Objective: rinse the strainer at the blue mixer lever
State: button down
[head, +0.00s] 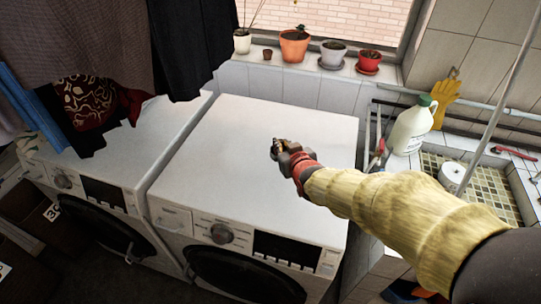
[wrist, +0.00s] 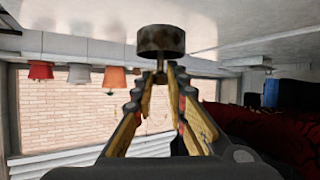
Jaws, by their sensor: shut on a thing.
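My gripper (head: 282,148) is above the top of the right washing machine, over its right half. In the wrist view my gripper (wrist: 160,82) has its fingertips closed on the thin stem of a small, dark, round metal piece, which looks like the strainer (wrist: 161,41). In the head view the strainer is small and partly hidden by the fingers. A small blue and red piece (head: 381,147) shows beside the white jug, just beyond my sleeve; I cannot tell whether it is the blue mixer lever. My arm hides part of the sink side.
A white jug (head: 412,127) with a green cap stands at the tiled sink (head: 432,163). A white roll-like container (head: 452,174) and a red handle (head: 513,152) are there too. Potted plants (head: 295,45) line the sill. Clothes hang at left. The washing machine top (head: 240,125) is otherwise clear.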

aim_at(273, 149)
jog(key=w+a+f, duration=0.1)
jog(key=w+f, duration=0.1)
jog(key=w+a+f, duration=0.1)
jog(key=w+f, duration=0.1)
jog(key=w+a+f+b, duration=0.1)
jog(key=f, duration=0.1)
jog(key=shift+w+f, duration=0.2)
jog(key=shift+w, duration=0.2)
jog(key=shift+w+f+b, duration=0.15)
jog(key=shift+f+b, duration=0.25)
jog(key=shift+f, duration=1.25)
jog(key=shift+f, duration=0.25)
jog(key=c, duration=1.8)
grip_release()
jog(key=shift+o, duration=0.2)
jog(key=shift+r, duration=0.15)
